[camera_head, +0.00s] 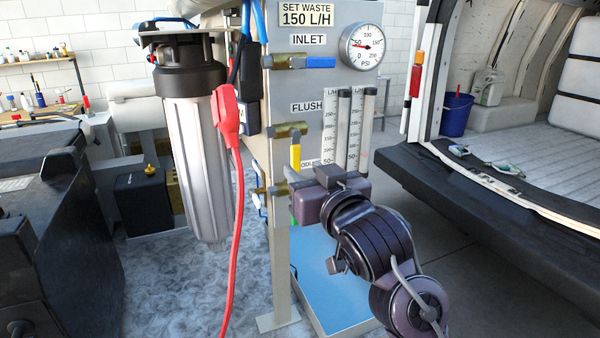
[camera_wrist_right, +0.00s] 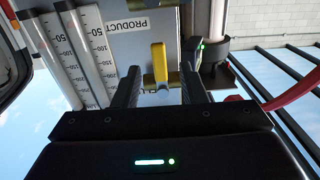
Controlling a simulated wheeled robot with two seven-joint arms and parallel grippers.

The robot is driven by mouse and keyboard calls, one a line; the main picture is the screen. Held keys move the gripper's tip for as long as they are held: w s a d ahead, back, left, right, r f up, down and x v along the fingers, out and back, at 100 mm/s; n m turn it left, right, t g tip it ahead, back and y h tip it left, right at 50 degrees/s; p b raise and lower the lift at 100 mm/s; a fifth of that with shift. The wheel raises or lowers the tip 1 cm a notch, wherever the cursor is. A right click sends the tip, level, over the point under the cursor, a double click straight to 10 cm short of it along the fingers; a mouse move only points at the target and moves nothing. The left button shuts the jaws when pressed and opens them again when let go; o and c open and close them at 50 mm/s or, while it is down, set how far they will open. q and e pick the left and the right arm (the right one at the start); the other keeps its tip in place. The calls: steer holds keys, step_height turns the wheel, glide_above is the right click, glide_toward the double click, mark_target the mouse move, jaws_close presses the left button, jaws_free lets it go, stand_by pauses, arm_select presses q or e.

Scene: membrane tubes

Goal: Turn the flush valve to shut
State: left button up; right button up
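The flush valve has a brass body (camera_head: 289,131) under the FLUSH label on the grey panel. Its yellow handle (camera_head: 295,157) points down, across the horizontal body. My right gripper (camera_head: 314,174) is just below the handle, in front of the panel, with its arm coming from the lower right. In the right wrist view the yellow handle (camera_wrist_right: 159,63) shows between the two spread fingers of my right gripper (camera_wrist_right: 158,88), with a gap on each side; I cannot tell how deep it sits. The gripper is open and holds nothing. My left gripper is not in view.
The inlet valve's blue handle (camera_head: 320,62) lies horizontal above. Two flow tubes (camera_head: 354,130) stand close to the right of the flush valve. A lower brass valve (camera_head: 272,190) is partly hidden by my gripper.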

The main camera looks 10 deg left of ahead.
steer(key=v, duration=0.3)
steer(key=shift+s+d+b, duration=0.25)
steer(key=shift+s+b, duration=0.05)
steer(key=shift+b, duration=0.1)
